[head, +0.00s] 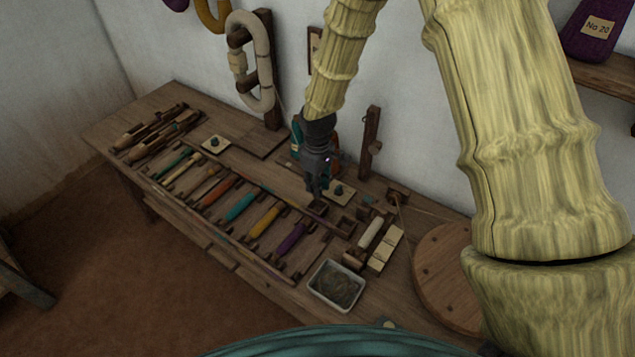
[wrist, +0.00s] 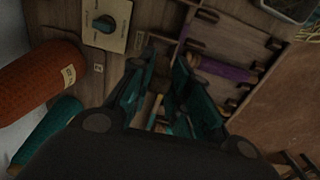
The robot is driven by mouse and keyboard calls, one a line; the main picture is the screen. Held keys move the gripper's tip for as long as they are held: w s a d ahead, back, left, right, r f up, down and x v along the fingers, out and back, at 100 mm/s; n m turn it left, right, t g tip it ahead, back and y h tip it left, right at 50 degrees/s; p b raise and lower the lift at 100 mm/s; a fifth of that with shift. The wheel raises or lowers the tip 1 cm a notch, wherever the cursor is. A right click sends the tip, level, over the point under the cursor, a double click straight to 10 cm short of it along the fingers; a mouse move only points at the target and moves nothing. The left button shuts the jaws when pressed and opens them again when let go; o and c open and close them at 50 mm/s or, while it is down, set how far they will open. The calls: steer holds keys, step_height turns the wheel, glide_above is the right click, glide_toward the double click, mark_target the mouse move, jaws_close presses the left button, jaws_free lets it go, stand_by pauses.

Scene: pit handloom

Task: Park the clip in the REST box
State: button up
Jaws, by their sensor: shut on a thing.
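My gripper (head: 316,194) points down over the right part of the bench, just above a small dark wooden box (head: 319,208). In the wrist view, my teal-lined fingers (wrist: 166,85) are closed on a small tan piece (wrist: 157,108), which I take to be the clip; the fingers hide most of it. A dark-walled wooden box (wrist: 148,52) lies just past the fingertips there. I cannot read a REST label, nor tell whether the clip is inside the box or above it.
A rack of coloured bobbins runs left, with a purple bobbin (head: 290,239) nearest. A cream plate with a dark knob (wrist: 106,24), an orange spool (wrist: 40,83) and a teal spool (wrist: 45,130) stand close. A white tray (head: 313,286) sits at the front edge.

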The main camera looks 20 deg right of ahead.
step_height(320, 180, down, 2)
steer(key=shift+f+b, duration=0.2)
steer(key=shift+b, duration=0.6)
steer(key=shift+f+b, duration=0.35)
steer(key=shift+f, duration=1.4)
steer(key=o, duration=0.8)
steer(key=shift+o, duration=0.5)
steer(key=shift+o, duration=1.3)
steer(key=shift+r, duration=0.1)
steer(key=shift+r+p, duration=3.15)
steer(key=shift+r, duration=0.8)
